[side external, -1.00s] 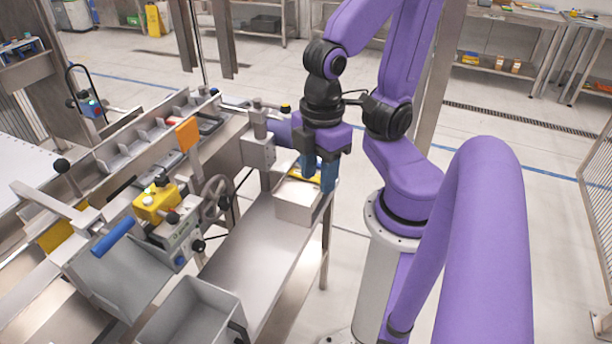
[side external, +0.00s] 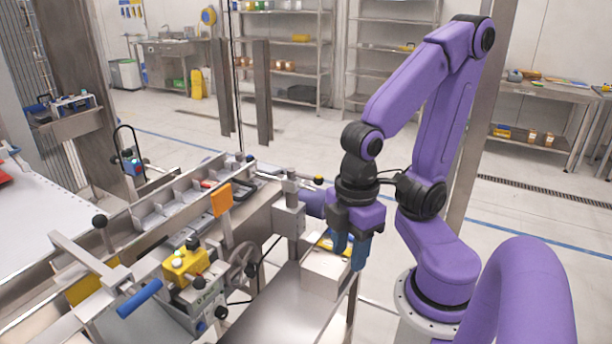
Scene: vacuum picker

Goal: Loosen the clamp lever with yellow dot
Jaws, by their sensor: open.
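A metal clamp (side external: 289,207) stands at the right end of the long steel rail, with a thin lever (side external: 267,176) reaching left from its top. A small black knob with a yellow patch (side external: 318,181) sits at its right; whether this is the yellow dot is too small to tell. My gripper (side external: 350,252) points down, to the right of and lower in the picture than the clamp. Its blue fingers are open, over or beside the right side of a pale metal box (side external: 322,276). I cannot tell if they touch the box. The fingers partly hide the box's blue and yellow top.
A yellow block (side external: 186,264) with black knobs, a handwheel (side external: 241,260) and an orange plate (side external: 221,199) stand left of the clamp. A blue-handled lever (side external: 139,299) is at the lower left. The steel bench (side external: 285,315) has bare room before the box.

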